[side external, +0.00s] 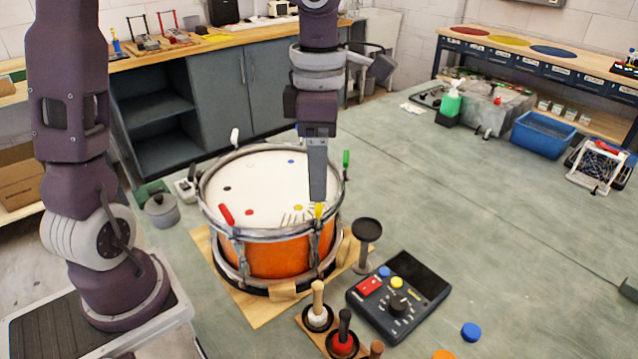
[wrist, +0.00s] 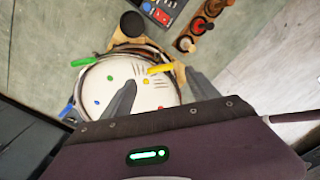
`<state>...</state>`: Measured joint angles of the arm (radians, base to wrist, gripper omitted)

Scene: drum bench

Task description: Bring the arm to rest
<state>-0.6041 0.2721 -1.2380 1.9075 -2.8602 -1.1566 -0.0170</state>
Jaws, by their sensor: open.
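My gripper (side external: 318,198) points straight down above the right part of the drum in the side view. In the wrist view my gripper (wrist: 160,92) has its two grey fingers spread apart, with nothing between them but the drumhead below. The drum (side external: 280,255) has an orange shell, a metal rim and a white head with coloured dots; it also shows in the wrist view (wrist: 150,98). A yellow handle (wrist: 160,69) sits at the rim close to the fingers. I cannot tell the exact gap between fingertips and drum.
Red (side external: 226,214) and green (side external: 346,160) handles stand at the rim. A dark round-topped stand (side external: 367,232), a control box (side external: 400,300) and a peg rack (side external: 330,335) are near the drum. A blue bin (side external: 543,136) is farther right. The bench's right middle is clear.

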